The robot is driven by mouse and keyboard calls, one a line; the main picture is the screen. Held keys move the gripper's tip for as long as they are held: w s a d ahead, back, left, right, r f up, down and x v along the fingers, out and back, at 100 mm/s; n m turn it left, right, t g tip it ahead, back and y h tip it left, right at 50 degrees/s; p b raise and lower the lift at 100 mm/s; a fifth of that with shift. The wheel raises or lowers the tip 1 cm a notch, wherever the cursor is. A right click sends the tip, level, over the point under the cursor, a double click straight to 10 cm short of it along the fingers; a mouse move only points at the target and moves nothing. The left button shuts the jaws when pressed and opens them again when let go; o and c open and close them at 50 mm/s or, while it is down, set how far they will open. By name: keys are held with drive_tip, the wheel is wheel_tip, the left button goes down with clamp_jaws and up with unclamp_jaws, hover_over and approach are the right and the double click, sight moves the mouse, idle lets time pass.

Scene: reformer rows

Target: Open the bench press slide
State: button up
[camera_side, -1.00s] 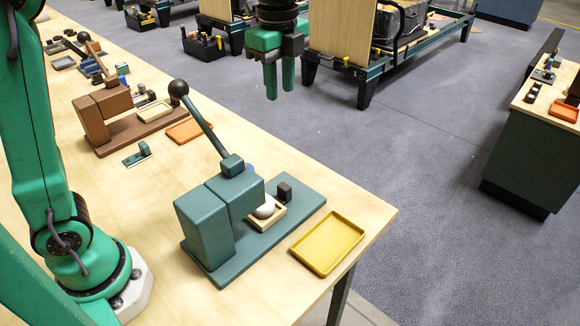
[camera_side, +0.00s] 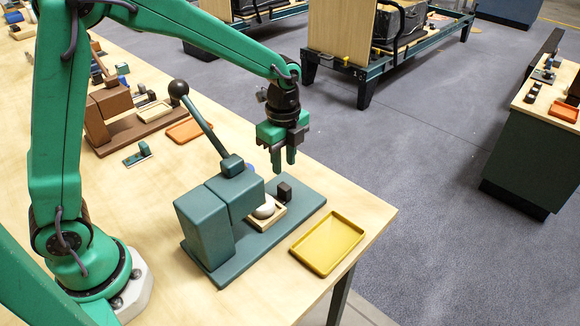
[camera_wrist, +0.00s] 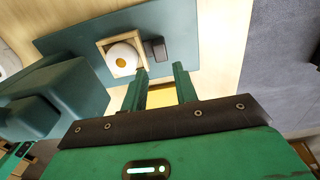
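The teal bench press (camera_side: 205,225) stands on a teal base plate (camera_side: 245,262) near the bench's front corner. Its lever with a dark ball (camera_side: 178,88) is raised. A pale square slide tray (camera_side: 278,217) holding a white round piece (camera_side: 264,209) sits partly under the press head. A dark upright block (camera_side: 285,191) stands beside the tray on the plate. My gripper (camera_side: 283,168) hangs above this block, fingers down, apart and empty. The wrist view shows the tray (camera_wrist: 104,47), the white piece with a yellow spot (camera_wrist: 122,56) and the dark block (camera_wrist: 157,49) beyond my fingertips (camera_wrist: 159,72).
A yellow tray (camera_side: 328,243) lies right of the press near the bench edge. A brown press (camera_side: 98,117), an orange tray (camera_side: 190,131) and a small teal part (camera_side: 137,155) are further back. Open floor lies beyond the bench edge.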

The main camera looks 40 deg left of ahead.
sight(284, 186)
drive_tip(key=shift+f, duration=0.55)
drive_tip(key=shift+f, duration=3.85)
drive_tip(key=shift+c, duration=0.2)
clamp_jaws()
